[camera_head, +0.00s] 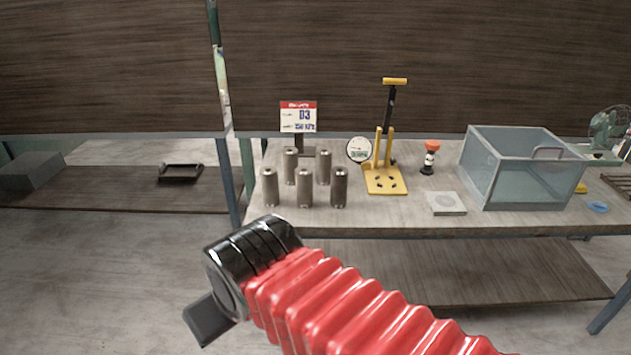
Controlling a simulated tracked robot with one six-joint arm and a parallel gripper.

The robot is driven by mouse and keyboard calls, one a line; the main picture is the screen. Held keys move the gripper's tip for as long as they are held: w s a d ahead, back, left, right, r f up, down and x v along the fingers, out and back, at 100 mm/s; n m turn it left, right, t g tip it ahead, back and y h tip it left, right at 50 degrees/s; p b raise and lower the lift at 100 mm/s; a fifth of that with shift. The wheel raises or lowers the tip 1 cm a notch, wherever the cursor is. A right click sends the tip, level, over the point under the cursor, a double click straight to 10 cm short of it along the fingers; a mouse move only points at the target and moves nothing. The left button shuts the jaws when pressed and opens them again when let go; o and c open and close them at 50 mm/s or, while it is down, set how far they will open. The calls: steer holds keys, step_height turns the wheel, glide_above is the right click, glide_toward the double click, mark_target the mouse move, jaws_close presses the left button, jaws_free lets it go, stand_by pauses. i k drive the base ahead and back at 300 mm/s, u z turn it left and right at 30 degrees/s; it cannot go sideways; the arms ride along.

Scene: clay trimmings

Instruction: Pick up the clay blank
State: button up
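Several upright grey-brown cylinders with small knobs on top stand in two rows on the left part of the table (405,215). They look most like clay blanks, such as the front middle cylinder (305,188), but I cannot tell which one the task means. My arm, in a red bellows sleeve with a black end, reaches across the foreground, in front of the table. Only a dark blocky part of my gripper (208,318) shows at lower left, apart from the cylinders. Its fingers cannot be made out.
A dark tray (181,173) lies at left.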

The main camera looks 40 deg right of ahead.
mark_target(339, 175)
steer(key=z, duration=0.1)
steer(key=i, duration=0.75)
steer(key=z, duration=0.8)
steer(key=i, duration=0.65)
steer(key=z, duration=0.5)
